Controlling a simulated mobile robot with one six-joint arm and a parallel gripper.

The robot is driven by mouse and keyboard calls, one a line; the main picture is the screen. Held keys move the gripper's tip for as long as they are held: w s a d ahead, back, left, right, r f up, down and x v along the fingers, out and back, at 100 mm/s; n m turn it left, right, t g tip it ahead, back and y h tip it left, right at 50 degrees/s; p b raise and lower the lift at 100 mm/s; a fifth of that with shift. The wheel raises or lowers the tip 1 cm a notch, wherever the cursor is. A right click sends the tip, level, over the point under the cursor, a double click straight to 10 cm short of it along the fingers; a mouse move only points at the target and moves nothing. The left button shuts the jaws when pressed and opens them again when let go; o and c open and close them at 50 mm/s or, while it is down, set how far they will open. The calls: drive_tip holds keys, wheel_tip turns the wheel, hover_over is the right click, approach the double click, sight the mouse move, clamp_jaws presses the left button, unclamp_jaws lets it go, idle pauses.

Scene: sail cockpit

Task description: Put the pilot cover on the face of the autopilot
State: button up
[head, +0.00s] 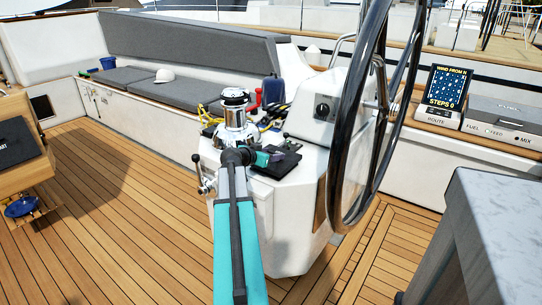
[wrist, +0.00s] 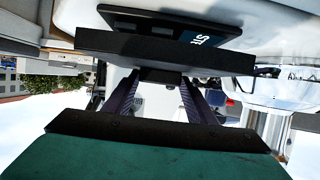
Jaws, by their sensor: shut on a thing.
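The pilot cover, a black flat slab, is held by my gripper (wrist: 160,88) in the wrist view. The cover (wrist: 130,47) spans the top of that view, with a small tab between my fingers. Directly behind it is a dark panel with a blue screen and part of some letters, seemingly the autopilot (wrist: 120,17). The cover hides part of this panel; I cannot tell whether they touch. In the head view my gripper (head: 264,158) is at the front of the white pedestal, with the black cover (head: 280,165) just right of it. The autopilot is hard to separate there.
A metal winch (head: 235,115) stands on the pedestal just behind my gripper. The large steering wheel (head: 352,130) rises close on the right. Red, blue and yellow items (head: 270,97) crowd behind. A grey-topped block (head: 500,215) is at right front. The wooden deck at left is open.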

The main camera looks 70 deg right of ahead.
drive_tip(key=shift+f+b, duration=1.05)
drive_tip(key=shift+b, duration=0.4)
idle(1.0)
drive_tip(key=shift+f+b, duration=0.25)
drive_tip(key=shift+b, duration=0.75)
idle(1.4)
idle(0.4)
drive_tip(key=o, duration=1.6)
drive_tip(key=shift+o, duration=0.2)
drive_tip(key=shift+r, duration=0.2)
drive_tip(key=shift+r+p, duration=1.1)
drive_tip(key=shift+r, duration=2.25)
